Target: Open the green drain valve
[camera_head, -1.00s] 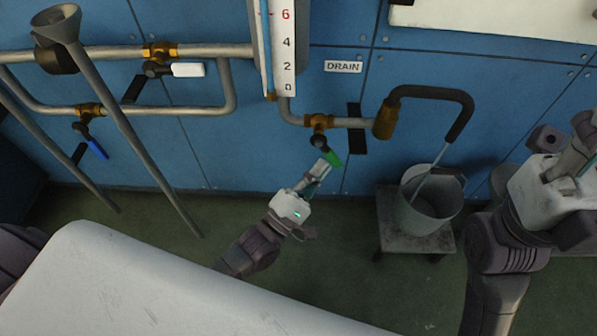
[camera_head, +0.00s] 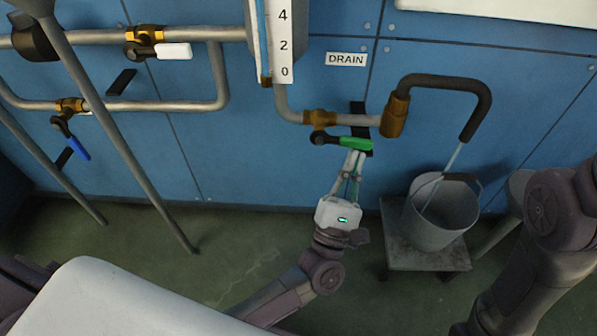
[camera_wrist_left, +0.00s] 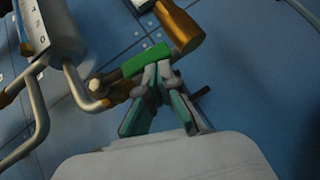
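The green drain valve handle (camera_head: 345,143) sits on a brass valve (camera_head: 319,118) below the DRAIN label (camera_head: 346,59). The handle points right, nearly level, roughly along the pipe. My left gripper (camera_head: 356,155) is just below the handle, its fingertips at the handle's lower edge and seemingly touching it. The left wrist view shows the two fingers (camera_wrist_left: 157,72) close together against the green handle (camera_wrist_left: 146,61), with no handle clearly between them. My right arm shows at the right edge, but its gripper is out of view.
A pale stream runs from the black bent hose (camera_head: 478,100) into a grey bucket (camera_head: 437,222) on a low stand (camera_head: 396,255). White (camera_head: 174,51) and blue (camera_head: 79,149) valve handles are on the left pipes. A level gauge (camera_head: 284,45) hangs above.

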